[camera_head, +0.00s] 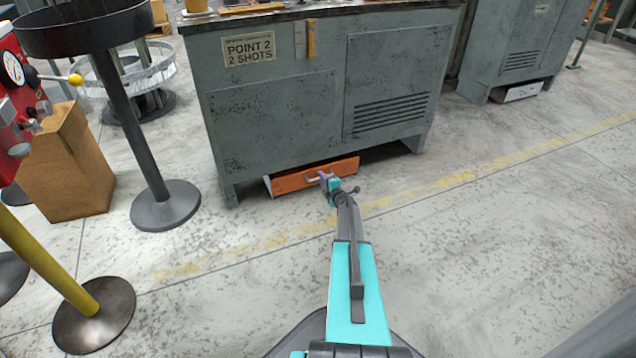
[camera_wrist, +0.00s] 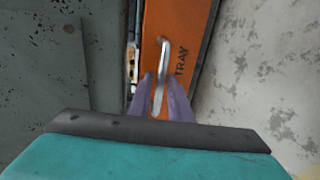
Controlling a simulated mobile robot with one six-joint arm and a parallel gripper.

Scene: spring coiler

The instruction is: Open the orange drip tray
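The orange drip tray (camera_head: 316,177) sits low under the grey cabinet marked "POINT 2 2 SHOTS". Its front also shows in the wrist view (camera_wrist: 185,25), with the word "TRAY" on it. A pale bar handle (camera_wrist: 163,57) is fixed to that front. My gripper (camera_head: 325,178) is at the tray front. In the wrist view its two purple fingers (camera_wrist: 160,83) stand on either side of the handle's lower part. I cannot tell whether they press on it. Part of the tray's pale side shows at its left end.
The grey cabinet (camera_head: 290,110) stands above the tray. A black post on a round base (camera_head: 166,206), a brown box (camera_head: 66,165) and a yellow post (camera_head: 50,262) stand to the left. The floor in front and to the right is clear.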

